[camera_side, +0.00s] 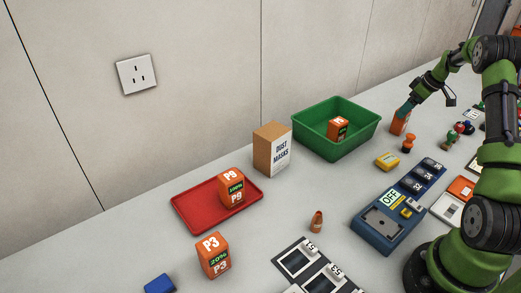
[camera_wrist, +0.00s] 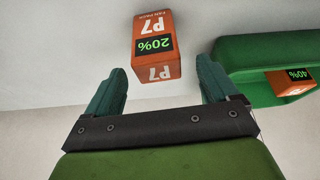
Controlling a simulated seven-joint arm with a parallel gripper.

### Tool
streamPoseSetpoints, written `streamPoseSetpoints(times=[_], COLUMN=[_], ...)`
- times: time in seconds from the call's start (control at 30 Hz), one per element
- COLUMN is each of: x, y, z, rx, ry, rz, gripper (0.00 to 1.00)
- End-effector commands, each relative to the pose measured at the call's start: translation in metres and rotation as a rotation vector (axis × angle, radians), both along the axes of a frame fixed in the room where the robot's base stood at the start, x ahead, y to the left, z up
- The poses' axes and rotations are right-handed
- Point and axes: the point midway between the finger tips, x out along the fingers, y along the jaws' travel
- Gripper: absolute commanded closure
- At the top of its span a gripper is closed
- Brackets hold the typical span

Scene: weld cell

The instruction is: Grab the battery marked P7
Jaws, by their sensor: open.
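The green bin (camera_side: 309,139) holds another orange battery (camera_side: 338,128), and its edge (camera_wrist: 250,62) is close to my right finger in the wrist view. An orange-topped stamp-like object (camera_side: 408,141) stands near the battery. Batteries P9 (camera_side: 231,188) and P3 (camera_side: 213,256) are farther left.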

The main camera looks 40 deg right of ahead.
Motion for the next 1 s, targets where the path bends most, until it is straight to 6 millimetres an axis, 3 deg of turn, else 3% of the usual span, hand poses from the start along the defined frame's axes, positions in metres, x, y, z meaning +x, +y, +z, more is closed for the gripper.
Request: streamPoseSetpoints(times=[0.3, 0.6, 1.0], x=[0.018, 0.02, 0.02], y=[0.0, -0.001, -0.001], z=[-0.04, -0.043, -0.043], rx=[0.003, 0.0, 0.001], ry=[0.002, 0.001, 0.001], rz=[0.001, 0.0, 0.0], gripper=[0.13, 0.14, 0.76])
